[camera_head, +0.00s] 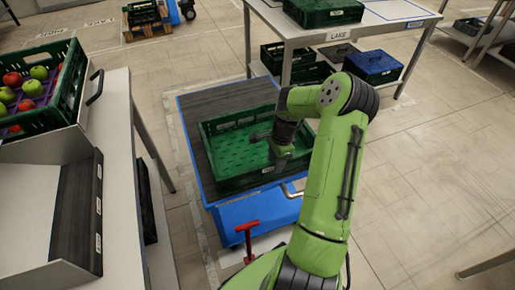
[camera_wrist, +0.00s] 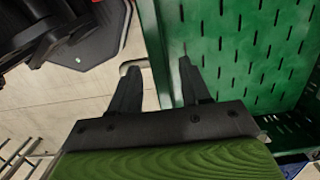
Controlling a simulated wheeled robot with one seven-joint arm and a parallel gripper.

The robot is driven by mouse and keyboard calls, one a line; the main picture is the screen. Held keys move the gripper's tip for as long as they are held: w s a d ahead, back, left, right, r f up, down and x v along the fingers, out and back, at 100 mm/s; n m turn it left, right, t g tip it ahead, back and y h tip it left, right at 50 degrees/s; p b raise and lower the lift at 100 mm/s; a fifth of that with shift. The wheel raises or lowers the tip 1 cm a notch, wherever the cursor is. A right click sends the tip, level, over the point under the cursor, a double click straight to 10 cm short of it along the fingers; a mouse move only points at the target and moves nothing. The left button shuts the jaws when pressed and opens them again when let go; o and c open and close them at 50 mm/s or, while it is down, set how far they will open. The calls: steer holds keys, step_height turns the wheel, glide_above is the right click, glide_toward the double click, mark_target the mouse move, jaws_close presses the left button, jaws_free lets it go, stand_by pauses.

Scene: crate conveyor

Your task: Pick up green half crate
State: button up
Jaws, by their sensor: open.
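The green half crate (camera_head: 216,175) is a shallow, empty crate with a slotted floor, lying on a dark-topped cart with blue edges. My gripper (camera_head: 268,151) is over its right side, near the front right corner. In the wrist view my gripper (camera_wrist: 160,50) has its two dark fingers spread. The green crate's wall (camera_wrist: 156,45) passes between them, one finger on the floor side and one on the outer side. I cannot tell whether either finger touches the wall. My arm hides part of the crate's right end in the head view.
The cart (camera_head: 236,98) has bare dark surface behind and left of the crate. A metal handle (camera_head: 292,191) and a red lever (camera_head: 247,235) are at its front. A shelf (camera_head: 118,120) with a fruit crate (camera_head: 68,95) stands left; a white table (camera_head: 385,27) stands behind.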

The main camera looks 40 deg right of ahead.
mark_target(272, 169)
steer(key=f, duration=0.1)
steer(key=f+b, duration=0.1)
steer(key=f, duration=0.1)
steer(key=a+f+b, duration=0.1)
steer(key=f, duration=0.1)
steer(key=shift+w+f, duration=0.2)
steer(key=shift+r, duration=0.15)
steer(key=shift+c, duration=0.7)
jaws_close()
